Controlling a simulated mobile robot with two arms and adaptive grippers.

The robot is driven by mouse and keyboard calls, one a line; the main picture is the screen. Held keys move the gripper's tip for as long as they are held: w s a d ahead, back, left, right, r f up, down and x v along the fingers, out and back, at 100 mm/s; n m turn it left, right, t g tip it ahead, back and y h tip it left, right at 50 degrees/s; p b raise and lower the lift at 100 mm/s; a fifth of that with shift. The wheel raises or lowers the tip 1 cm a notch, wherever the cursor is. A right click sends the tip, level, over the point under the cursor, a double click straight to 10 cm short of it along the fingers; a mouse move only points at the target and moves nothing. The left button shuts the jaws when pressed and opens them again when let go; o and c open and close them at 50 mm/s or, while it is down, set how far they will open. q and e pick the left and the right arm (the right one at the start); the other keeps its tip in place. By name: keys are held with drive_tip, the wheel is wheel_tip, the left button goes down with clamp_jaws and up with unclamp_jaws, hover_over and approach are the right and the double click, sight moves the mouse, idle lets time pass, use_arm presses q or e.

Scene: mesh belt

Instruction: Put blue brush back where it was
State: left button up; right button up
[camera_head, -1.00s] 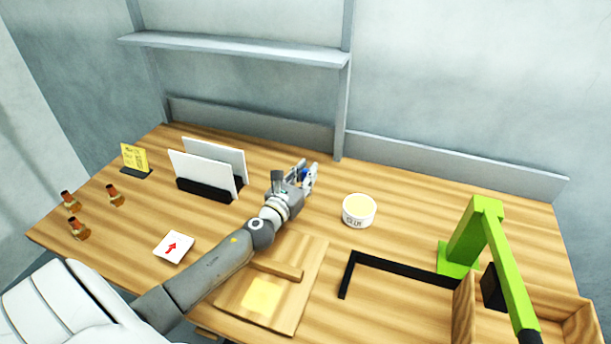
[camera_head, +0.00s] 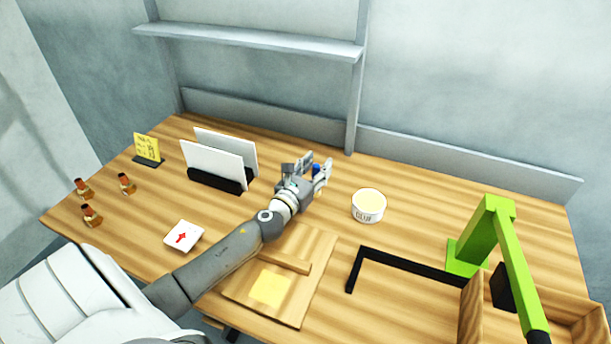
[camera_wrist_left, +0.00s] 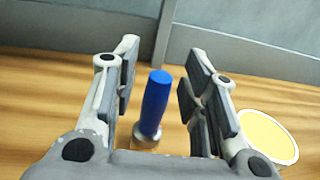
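The blue brush (camera_wrist_left: 155,105) has a blue handle and a metal collar below it. In the left wrist view it points up between the two fingers of my left gripper (camera_wrist_left: 156,92), with a visible gap on each side. In the head view only a bit of the blue brush (camera_head: 316,169) shows between the fingers of my left gripper (camera_head: 308,172), which is over the back middle of the table. The brush's lower end is hidden. A white glue pot (camera_head: 368,214) with a pale yellow top stands to the right of the gripper. My right gripper is not seen.
A black holder (camera_head: 215,181) with white panels stands left of the gripper. A wooden board (camera_head: 312,275) lies in front, beside a black L-shaped strip (camera_head: 410,265). A green stand (camera_head: 478,240) and wooden box (camera_head: 470,310) are at right. Small brown bottles (camera_head: 90,215) stand left.

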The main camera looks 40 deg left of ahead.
use_arm(q)
drive_tip(key=s, duration=0.3)
drive_tip(key=s+b, duration=0.1)
drive_tip(key=s, duration=0.3)
drive_tip(key=s+d+b, duration=0.1)
drive_tip(key=s, duration=0.2)
drive_tip(key=shift+s+d+f, duration=0.1)
drive_tip(key=shift+s, duration=0.85)
